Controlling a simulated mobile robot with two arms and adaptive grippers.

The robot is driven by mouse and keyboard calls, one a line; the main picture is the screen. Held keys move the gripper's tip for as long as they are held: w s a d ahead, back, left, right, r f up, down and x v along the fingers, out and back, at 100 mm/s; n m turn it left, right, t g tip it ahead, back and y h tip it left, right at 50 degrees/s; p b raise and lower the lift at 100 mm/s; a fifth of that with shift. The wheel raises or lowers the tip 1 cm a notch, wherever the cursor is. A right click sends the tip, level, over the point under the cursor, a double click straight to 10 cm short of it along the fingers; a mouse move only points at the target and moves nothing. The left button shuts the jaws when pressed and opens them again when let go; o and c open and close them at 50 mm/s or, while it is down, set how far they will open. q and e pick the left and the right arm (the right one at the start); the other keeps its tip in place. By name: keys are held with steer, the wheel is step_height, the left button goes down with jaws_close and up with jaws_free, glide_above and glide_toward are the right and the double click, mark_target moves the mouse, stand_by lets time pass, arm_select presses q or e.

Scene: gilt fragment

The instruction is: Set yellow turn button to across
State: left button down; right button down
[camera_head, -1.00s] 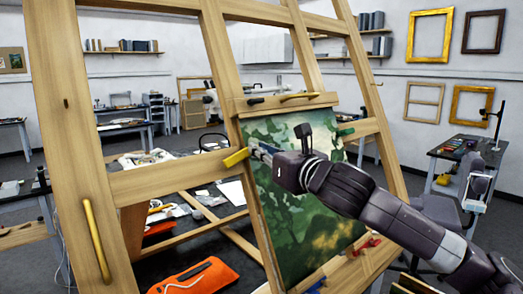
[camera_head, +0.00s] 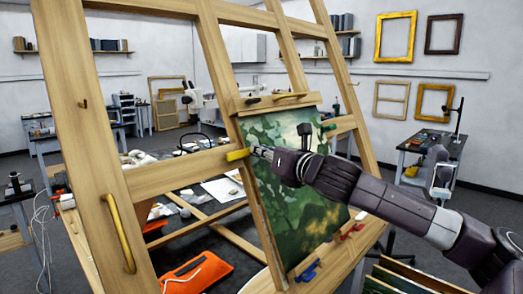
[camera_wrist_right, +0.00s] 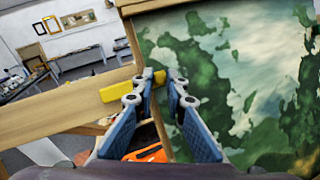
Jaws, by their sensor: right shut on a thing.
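The yellow turn button (camera_head: 235,156) sits on the wooden easel's crossbar, at the left edge of the green landscape painting (camera_head: 300,215). It lies nearly level, roughly along the crossbar. In the right wrist view the button (camera_wrist_right: 118,92) reaches toward the painting, its right end between the fingertips. My right gripper (camera_head: 256,152) comes from the right across the painting and is shut on that end; the fingers (camera_wrist_right: 161,80) hide part of it. My left gripper is not in view.
A green turn button (camera_head: 328,128) is at the painting's right, a black one (camera_head: 252,100) above. Red (camera_head: 351,232) and blue (camera_head: 307,270) ones are along the bottom ledge. A yellow handle (camera_head: 119,232) is on the left post. An orange pouch (camera_head: 197,274) lies behind the easel.

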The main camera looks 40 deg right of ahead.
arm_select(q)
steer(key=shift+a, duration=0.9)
arm_select(e)
steer(key=c, duration=1.9)
jaws_free()
steer(key=shift+c, duration=0.2)
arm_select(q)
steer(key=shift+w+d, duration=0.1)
arm_select(e)
steer(key=shift+s+a, duration=0.1)
steer(key=shift+s, duration=0.05)
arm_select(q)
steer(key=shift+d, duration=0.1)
arm_select(e)
steer(key=s+a, duration=0.1)
steer(key=s, duration=1)
steer(key=shift+s+a+r, duration=0.25)
steer(key=shift+s, duration=0.05)
